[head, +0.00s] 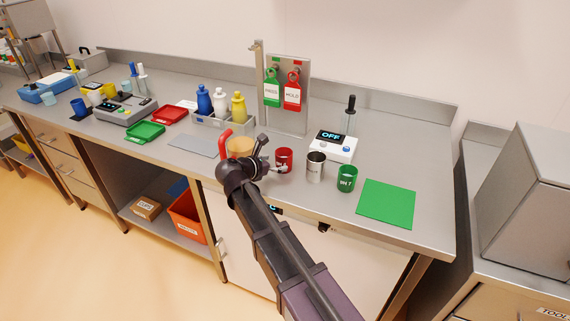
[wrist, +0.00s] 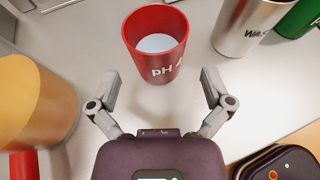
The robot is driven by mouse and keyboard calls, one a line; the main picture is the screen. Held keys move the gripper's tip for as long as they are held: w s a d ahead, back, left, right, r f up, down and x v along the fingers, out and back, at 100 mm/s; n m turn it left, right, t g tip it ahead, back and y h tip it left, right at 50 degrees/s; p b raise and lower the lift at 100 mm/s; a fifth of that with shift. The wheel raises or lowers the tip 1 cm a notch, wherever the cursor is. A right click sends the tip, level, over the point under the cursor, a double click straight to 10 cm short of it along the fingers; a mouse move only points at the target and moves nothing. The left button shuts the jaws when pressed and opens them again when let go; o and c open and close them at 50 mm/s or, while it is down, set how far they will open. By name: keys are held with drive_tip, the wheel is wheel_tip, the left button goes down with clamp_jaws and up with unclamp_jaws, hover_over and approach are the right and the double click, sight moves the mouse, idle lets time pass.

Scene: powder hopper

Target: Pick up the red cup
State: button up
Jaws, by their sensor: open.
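The red cup (wrist: 157,52) stands upright on the metal bench, with "PH" lettering on its side and pale contents inside. In the head view the red cup (head: 284,160) is just beyond my gripper (head: 284,170), which partly overlaps it. In the wrist view my gripper (wrist: 160,92) is open and empty. Its two fingers are spread to the left and right, in front of the cup's near side. The cup appears centred between them, and I see no finger touching it.
A steel cup (head: 315,167) and a green cup (head: 347,179) stand right of the red cup. A tan container (wrist: 34,95) is close on the left. A white device reading OFF (head: 333,146) stands behind. A green mat (head: 386,204) lies at right, with bare bench around it.

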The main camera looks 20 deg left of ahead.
sight(278, 162)
drive_tip(key=shift+a+b+x, duration=0.2)
drive_tip(key=shift+b+x, duration=0.7)
drive_tip(key=shift+x, duration=1.8)
drive_tip(key=c, duration=1)
